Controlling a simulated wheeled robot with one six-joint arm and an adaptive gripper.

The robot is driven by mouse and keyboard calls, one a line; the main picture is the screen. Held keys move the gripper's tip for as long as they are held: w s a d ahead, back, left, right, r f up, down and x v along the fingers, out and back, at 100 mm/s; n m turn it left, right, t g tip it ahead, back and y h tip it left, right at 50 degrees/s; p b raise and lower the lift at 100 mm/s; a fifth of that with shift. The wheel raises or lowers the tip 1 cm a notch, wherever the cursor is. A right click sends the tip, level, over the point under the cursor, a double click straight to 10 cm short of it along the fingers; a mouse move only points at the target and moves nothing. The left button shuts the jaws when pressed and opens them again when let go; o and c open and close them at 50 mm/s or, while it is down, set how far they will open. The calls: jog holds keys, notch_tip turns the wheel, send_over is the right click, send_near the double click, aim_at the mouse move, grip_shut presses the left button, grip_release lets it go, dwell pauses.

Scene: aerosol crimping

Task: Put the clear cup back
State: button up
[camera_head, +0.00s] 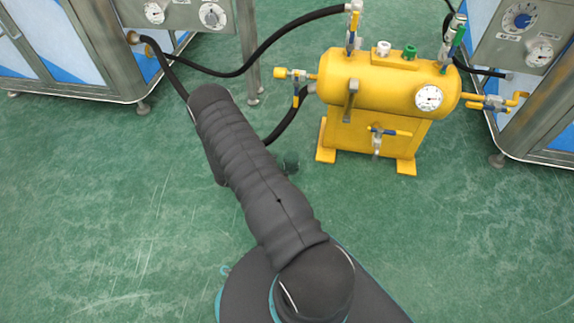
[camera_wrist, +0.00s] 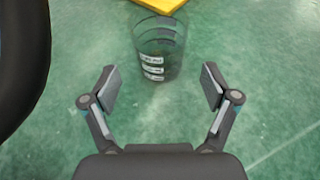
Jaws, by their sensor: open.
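The clear cup (camera_wrist: 160,48) shows at the top middle of the wrist view. It is see-through, with white labels down its side, and seems to stand on the green floor. My gripper (camera_wrist: 159,80) is open and empty, its two fingers spread wide. The cup lies ahead of the fingertips, apart from both fingers. In the head view my arm hides the gripper. A faint dark see-through shape (camera_head: 289,162) beside the arm there may be the cup.
A yellow tank (camera_head: 385,85) with valves and a gauge stands on a yellow base just beyond the cup. Black hoses (camera_head: 262,53) run from it to a metal cabinet (camera_head: 75,55) at left. Another cabinet (camera_head: 540,100) stands at right. The green floor (camera_head: 110,220) at left is clear.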

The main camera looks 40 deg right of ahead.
jog(key=v, duration=0.6)
jog(key=shift+w+a+r, duration=0.1)
jog(key=shift+a+r, duration=0.15)
jog(key=shift+r, duration=0.05)
jog(key=s+a+r+m+y, duration=0.1)
jog(key=a+r+m+y, duration=0.15)
jog(key=r, duration=0.75)
jog(key=s+a+r+m+y, duration=0.15)
jog(key=r+m, duration=0.25)
jog(key=r, duration=0.6)
jog(key=s+a+r+m+y, duration=0.1)
jog(key=a+r+m+y, duration=0.15)
jog(key=r, duration=0.85)
jog(key=s+a+r+m+t+y, duration=0.3)
jog(key=s+a+r, duration=0.3)
jog(key=s+r, duration=0.3)
jog(key=s+a+r+m+t+y, duration=0.3)
jog(key=s+a+r+m+t, duration=0.1)
jog(key=s+a+r, duration=0.3)
jog(key=s+r, duration=0.2)
jog(key=s, duration=0.2)
jog(key=shift+a+r+t+y, duration=0.3)
jog(key=shift+r+y, duration=0.05)
jog(key=shift+r+p, duration=0.15)
jog(key=shift+p, duration=0.25)
notch_tip(320, 180, up, 9)
jog(key=p, duration=0.8)
jog(key=shift+p, duration=0.35)
